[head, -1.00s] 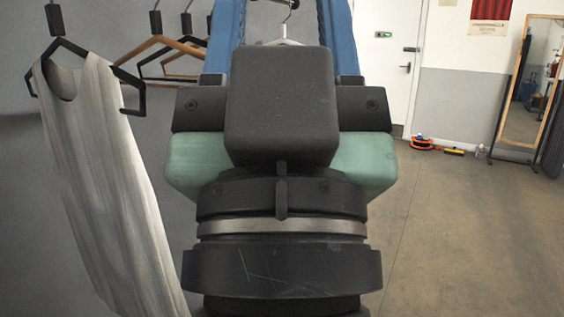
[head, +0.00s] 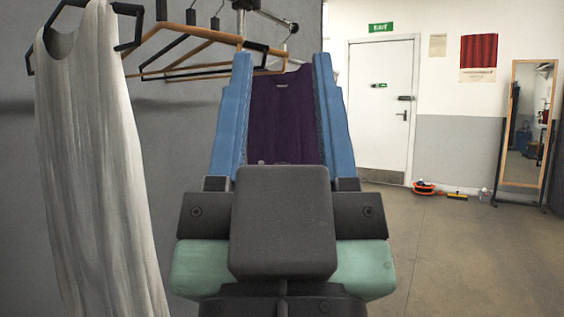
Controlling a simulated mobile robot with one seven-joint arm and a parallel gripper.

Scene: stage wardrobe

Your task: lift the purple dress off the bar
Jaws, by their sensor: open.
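The purple dress (head: 283,118) hangs beyond my gripper and shows between its two blue fingers. Its lower part is hidden behind my gripper's dark body. My gripper (head: 279,70) is open, with one finger on each side of the dress in the picture. I cannot tell how far the fingertips are from the dress, or whether it lies between them in depth. The bar's metal end (head: 291,27) shows at the top, above the dress. The dress's own hanger is mostly hidden.
A white dress (head: 95,160) hangs on a black hanger (head: 128,10) at the left. Several empty wooden and black hangers (head: 170,28) hang between it and my gripper. A mirror (head: 524,125) stands at the far right.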

